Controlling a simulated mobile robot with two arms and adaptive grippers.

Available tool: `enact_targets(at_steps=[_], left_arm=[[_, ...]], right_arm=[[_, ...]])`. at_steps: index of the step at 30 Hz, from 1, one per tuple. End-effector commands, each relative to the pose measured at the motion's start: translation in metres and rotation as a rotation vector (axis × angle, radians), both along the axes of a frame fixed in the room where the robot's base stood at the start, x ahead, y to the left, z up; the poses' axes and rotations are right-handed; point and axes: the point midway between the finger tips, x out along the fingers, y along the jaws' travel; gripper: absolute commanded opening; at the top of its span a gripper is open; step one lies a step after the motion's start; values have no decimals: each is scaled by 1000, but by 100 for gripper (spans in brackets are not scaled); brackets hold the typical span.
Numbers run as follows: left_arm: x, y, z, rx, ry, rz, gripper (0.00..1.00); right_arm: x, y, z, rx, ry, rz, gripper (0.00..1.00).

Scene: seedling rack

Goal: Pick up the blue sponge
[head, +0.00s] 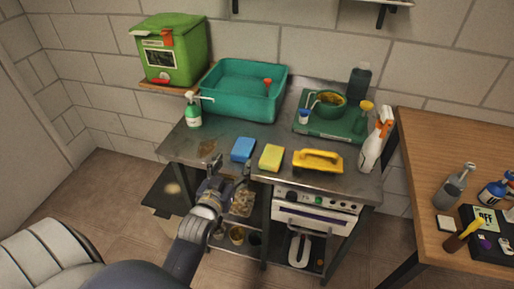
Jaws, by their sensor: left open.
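The blue sponge (243,150) lies on the grey metal counter (220,143), near its front edge. A yellow sponge (271,158) lies just to its right, with a small gap between them. My left gripper (228,168) is open at the counter's front edge, just short of the blue sponge and slightly left of it. Its fingers appear empty and apart from the sponge. My right gripper is not in view.
A brown stain marks the counter's left. A wooden table (430,150) is at right.

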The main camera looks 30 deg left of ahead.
Motion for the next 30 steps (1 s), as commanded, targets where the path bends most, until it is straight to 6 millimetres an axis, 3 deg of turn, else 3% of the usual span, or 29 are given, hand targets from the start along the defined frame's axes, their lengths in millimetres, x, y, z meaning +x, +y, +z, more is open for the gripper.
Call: enact_targets(at_steps=[7,15,24,30], left_arm=[[37,9,-5,0,-1,-1,65],[53,13,-9,0,2,-1,65],[88,22,-16,1,0,-1,65],[96,24,-19,1,1,0,65]], right_arm=[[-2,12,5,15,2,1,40],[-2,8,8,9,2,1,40],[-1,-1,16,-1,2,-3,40],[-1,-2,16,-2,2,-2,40]])
